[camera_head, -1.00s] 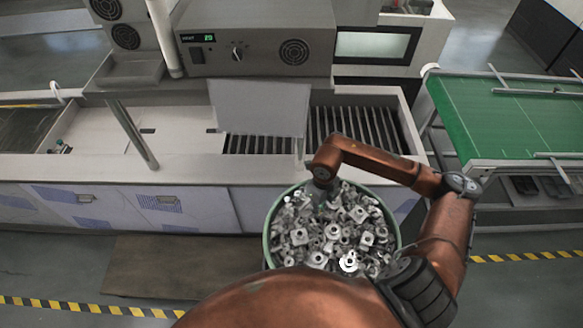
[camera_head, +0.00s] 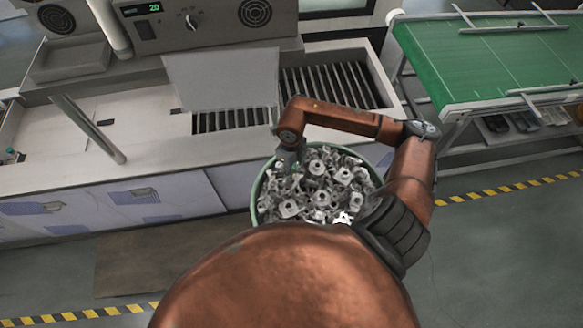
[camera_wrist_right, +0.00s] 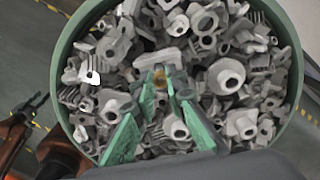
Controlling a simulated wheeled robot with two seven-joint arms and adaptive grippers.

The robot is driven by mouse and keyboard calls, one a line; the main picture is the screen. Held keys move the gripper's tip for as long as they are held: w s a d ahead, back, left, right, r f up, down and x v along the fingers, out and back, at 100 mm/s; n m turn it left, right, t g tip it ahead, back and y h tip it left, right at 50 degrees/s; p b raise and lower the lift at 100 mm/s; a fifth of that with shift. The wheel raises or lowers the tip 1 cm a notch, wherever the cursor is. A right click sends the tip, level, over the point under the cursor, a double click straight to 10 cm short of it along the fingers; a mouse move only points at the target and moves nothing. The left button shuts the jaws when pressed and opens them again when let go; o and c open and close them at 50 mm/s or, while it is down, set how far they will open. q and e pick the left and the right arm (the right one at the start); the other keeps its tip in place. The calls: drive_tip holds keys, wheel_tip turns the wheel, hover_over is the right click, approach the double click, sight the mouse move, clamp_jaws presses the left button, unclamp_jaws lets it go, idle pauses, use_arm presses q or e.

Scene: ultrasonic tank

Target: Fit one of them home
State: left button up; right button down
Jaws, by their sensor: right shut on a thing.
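A round green bin (camera_head: 256,197) full of grey metal parts (camera_head: 320,187) stands in front of the long tank counter. My right gripper (camera_head: 290,160) points down at the bin's far left part. In the right wrist view its green fingers (camera_wrist_right: 160,100) are among the parts, shut on a small part with a yellowish spot (camera_wrist_right: 160,78). The held part's outline is hard to separate from the pile. Dark claw-like fingers (camera_wrist_right: 35,105) show small at the left edge of the wrist view, probably my left gripper. Its state is unclear, and the head view does not show it.
The counter (camera_head: 150,150) has a slatted opening (camera_head: 330,85) and an upright grey panel (camera_head: 222,80). A control box (camera_head: 205,22) with a green display stands behind. A green-topped table (camera_head: 490,60) is at the right. Open floor lies right of the bin.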

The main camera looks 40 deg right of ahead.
drive_tip(key=shift+s+f, duration=0.45)
drive_tip(key=shift+f, duration=0.05)
drive_tip(key=shift+w+f, duration=0.2)
drive_tip(key=shift+w, duration=0.1)
drive_tip(key=shift+s+r, duration=0.1)
drive_tip(key=shift+s, duration=0.05)
use_arm(q)
drive_tip(key=shift+f+b, duration=0.4)
drive_tip(key=shift+f, duration=0.15)
drive_tip(key=shift+w, duration=0.3)
drive_tip(key=shift+f+b, duration=0.5)
idle(0.5)
drive_tip(key=shift+s+f+b, duration=0.1)
drive_tip(key=shift+f+b, duration=0.6)
drive_tip(key=shift+b, duration=0.05)
use_arm(e)
drive_tip(key=shift+f, duration=0.75)
